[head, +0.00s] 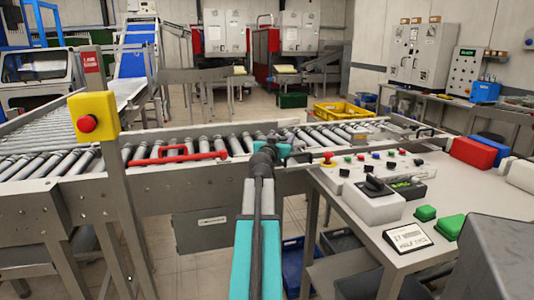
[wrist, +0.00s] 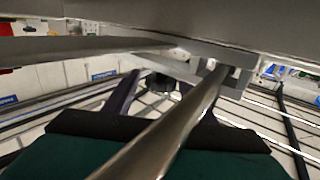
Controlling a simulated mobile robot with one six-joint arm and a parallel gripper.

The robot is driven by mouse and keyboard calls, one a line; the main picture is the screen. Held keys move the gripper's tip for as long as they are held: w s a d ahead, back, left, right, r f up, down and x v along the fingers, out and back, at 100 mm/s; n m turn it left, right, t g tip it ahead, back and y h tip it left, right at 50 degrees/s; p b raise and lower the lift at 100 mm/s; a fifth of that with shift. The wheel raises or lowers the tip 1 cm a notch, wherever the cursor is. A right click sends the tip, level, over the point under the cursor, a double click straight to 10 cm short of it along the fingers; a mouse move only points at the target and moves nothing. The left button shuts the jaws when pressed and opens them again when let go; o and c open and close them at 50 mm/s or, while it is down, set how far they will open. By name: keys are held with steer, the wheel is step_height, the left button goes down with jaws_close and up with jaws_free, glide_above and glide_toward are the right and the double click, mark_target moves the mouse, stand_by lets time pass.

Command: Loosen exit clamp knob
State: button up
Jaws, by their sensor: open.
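My gripper (wrist: 172,82) shows in the wrist view as two dark fingers set apart, so it is open. A small dark round part (wrist: 160,82) shows between and beyond the fingers; I cannot tell whether it is the exit clamp knob or whether anything touches it. A grey metal bar (wrist: 168,130) crosses in front of the fingers and hides part of the right one. In the head view my teal arm reaches to the roller conveyor's near rail (head: 222,172), and its wrist hides the fingertips. No knob there can be named surely as the exit clamp.
A red bar (head: 178,156) lies along the conveyor left of my arm. A yellow box with a red button (head: 93,116) stands at left. A control table (head: 340,200) with buttons and a black switch is close on the right. A yellow crate (head: 340,111) is behind.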

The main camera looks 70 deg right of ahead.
steer(key=shift+w+f+m+g+b, duration=0.1)
steer(key=shift+m+g+b, duration=0.3)
steer(key=shift+g+b, duration=0.25)
steer(key=shift+g, duration=0.35)
steer(key=shift+d+m+g+b, duration=0.1)
steer(key=shift+m+g+b, duration=0.2)
steer(key=shift+m+g, duration=1.3)
steer(key=shift+r+m+g+y+p, duration=0.15)
steer(key=shift+m+g+y+p, duration=0.35)
steer(key=shift+g, duration=0.55)
steer(key=shift+r+m+g+y+p, duration=0.1)
steer(key=shift+m+g+y+p, duration=0.4)
steer(key=shift+g, duration=0.55)
steer(key=shift+m+g+y+p, duration=0.7)
steer(key=shift+m+g+p, duration=0.4)
steer(key=shift+g+p, duration=0.25)
steer(key=shift+m+g+y, duration=0.3)
steer(key=shift+g, duration=0.15)
